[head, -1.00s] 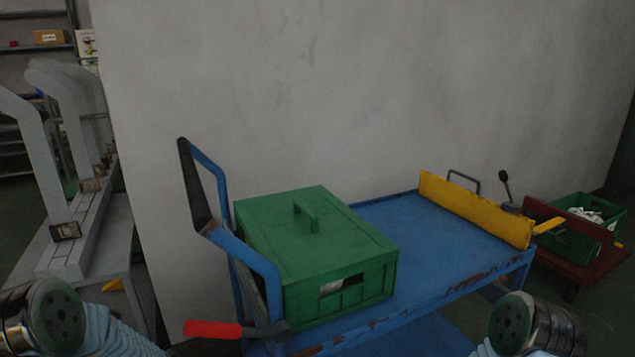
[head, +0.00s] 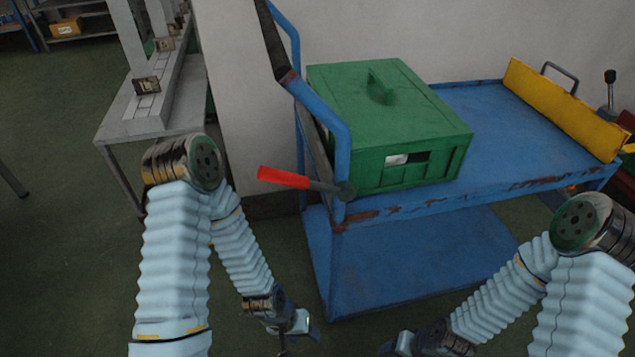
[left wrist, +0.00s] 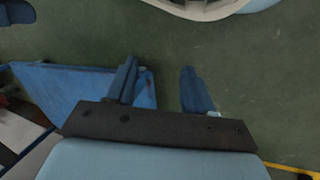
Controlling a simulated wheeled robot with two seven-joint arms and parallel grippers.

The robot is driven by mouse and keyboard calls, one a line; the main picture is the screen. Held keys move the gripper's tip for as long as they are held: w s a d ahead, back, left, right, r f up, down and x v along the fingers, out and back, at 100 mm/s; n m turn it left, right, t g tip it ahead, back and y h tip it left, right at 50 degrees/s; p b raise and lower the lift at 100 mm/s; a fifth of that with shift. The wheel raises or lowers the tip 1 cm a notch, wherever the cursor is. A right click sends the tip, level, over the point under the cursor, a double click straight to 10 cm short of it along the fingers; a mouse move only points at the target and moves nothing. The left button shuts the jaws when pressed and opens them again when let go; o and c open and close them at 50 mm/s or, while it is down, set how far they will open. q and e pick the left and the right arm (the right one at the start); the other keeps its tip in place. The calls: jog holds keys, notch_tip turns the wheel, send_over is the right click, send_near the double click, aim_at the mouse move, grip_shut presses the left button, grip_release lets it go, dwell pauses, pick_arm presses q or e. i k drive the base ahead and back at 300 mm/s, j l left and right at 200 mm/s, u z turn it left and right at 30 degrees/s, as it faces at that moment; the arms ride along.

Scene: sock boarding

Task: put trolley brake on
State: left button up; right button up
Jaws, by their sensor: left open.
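The blue trolley (head: 480,215) stands against the wall, with an upright push handle (head: 325,112) at its left end. The brake lever (head: 285,178) has a red grip and a dark shaft. It sticks out leftward from the pivot by the handle post, nearly level. My left gripper (head: 300,328) is low, below the lever and in front of the lower shelf, apart from both. In the left wrist view its two fingers (left wrist: 160,88) are spread with nothing between them. My right gripper (head: 397,345) is at the bottom edge, its fingers too unclear to judge.
A green lidded crate (head: 400,120) sits on the trolley top, with a yellow board (head: 565,110) at the far end. The lower shelf (head: 420,255) is bare. A grey bench (head: 150,105) stands at the left. The green floor (head: 70,220) at left is open.

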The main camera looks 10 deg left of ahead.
aim_at(344, 192)
jog(key=k+l+u, duration=0.15)
jog(key=k+l, duration=0.2)
jog(key=l, duration=0.2)
jog(key=k+l+u, duration=0.15)
jog(key=k+l, duration=0.25)
jog(key=l, duration=0.15)
jog(key=i+j, duration=0.15)
jog(key=j, duration=0.15)
jog(key=i+j, duration=0.1)
jog(key=j, duration=0.15)
